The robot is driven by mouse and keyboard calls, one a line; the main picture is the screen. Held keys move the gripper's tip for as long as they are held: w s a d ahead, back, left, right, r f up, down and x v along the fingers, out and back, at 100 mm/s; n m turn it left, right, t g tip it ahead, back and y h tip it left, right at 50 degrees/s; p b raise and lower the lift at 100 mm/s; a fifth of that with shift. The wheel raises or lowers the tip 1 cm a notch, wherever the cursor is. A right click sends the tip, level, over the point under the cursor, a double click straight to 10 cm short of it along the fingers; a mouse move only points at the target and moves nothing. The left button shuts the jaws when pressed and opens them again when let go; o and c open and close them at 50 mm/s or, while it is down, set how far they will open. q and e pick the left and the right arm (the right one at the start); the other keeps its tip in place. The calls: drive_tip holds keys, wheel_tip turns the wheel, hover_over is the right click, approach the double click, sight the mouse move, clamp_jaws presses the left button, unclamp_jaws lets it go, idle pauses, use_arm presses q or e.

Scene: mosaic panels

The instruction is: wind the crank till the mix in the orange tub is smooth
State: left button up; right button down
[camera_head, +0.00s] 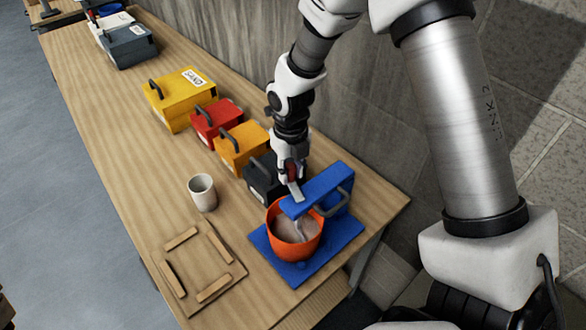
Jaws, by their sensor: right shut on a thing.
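The orange tub (312,246) stands on the base of a blue mixer stand (325,183), near the table's right end. A grey-brown mix (284,232) lies in the tub, with a pale stirrer reaching down into it. Its fine texture is too small to judge. The crank (296,192) shows as a pale metal arm with a reddish grip on top of the stand, over the tub. My right gripper (291,171) comes down from above and is shut on the crank; the jaws partly hide its grip. My left gripper is not in view.
Black (263,182), orange (237,150), red (216,122) and yellow (182,96) cases stand in a row behind the mixer. A pale cup (202,193) and a wooden frame (199,268) with loose strips are to the left.

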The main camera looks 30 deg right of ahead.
idle(0.4)
drive_tip(key=c, duration=0.9)
unclamp_jaws()
drive_tip(key=shift+d, duration=0.1)
